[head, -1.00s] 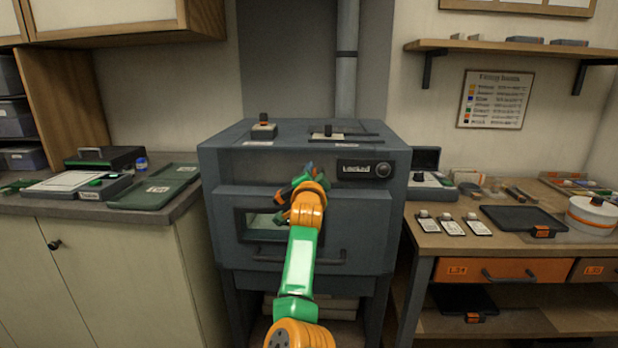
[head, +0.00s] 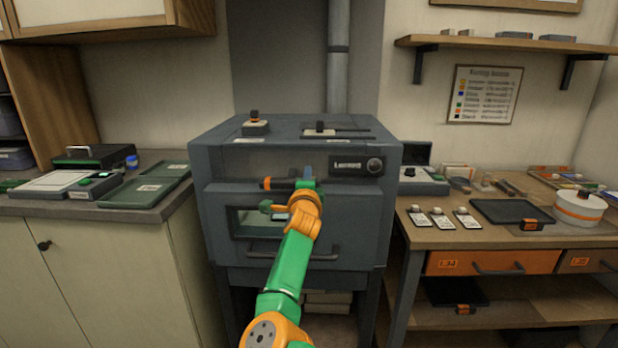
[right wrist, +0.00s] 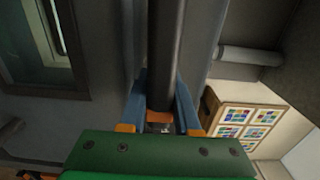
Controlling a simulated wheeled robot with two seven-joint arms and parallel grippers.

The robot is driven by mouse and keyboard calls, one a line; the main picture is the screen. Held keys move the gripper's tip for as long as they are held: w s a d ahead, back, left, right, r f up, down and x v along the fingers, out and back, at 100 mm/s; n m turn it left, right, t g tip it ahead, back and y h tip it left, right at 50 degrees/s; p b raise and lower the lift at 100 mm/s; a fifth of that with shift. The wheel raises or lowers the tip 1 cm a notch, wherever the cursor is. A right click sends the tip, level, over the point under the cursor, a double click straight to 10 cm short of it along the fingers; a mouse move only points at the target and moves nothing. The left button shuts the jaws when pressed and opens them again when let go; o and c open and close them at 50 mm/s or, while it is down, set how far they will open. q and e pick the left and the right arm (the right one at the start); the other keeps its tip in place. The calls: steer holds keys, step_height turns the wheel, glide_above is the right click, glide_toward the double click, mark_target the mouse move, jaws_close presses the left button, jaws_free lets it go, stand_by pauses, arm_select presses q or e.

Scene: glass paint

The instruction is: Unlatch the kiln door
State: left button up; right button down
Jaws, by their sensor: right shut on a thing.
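The kiln (head: 230,215) is a dark grey box on legs, with its door (head: 352,225) closed. The door has a window (head: 248,222) and a low bar handle (head: 318,254). A dark latch bar with an orange end (head: 267,183) lies roughly level above the window. My right gripper (head: 306,182) is at this bar. In the right wrist view a dark bar (right wrist: 166,50) runs between the blue fingers, and the gripper (right wrist: 160,118) is shut on it. My forearm and wrist hide part of the door. My left gripper is not in view.
A display panel (head: 347,164) with a knob is right of the latch; its text is blurred. Small items sit on the kiln top (head: 285,128). A cabinet counter (head: 150,213) is at left and a wooden workbench (head: 400,225) at right, both close to the kiln.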

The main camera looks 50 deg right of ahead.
steer(key=shift+r, duration=0.3)
steer(key=c, duration=1)
jaws_free()
steer(key=o, duration=0.3)
steer(key=shift+w+f, duration=0.1)
steer(key=shift+w, duration=0.1)
steer(key=shift+o, duration=0.3)
steer(key=shift+w+f, duration=0.2)
steer(key=shift+f, duration=0.05)
steer(key=shift+s, duration=0.1)
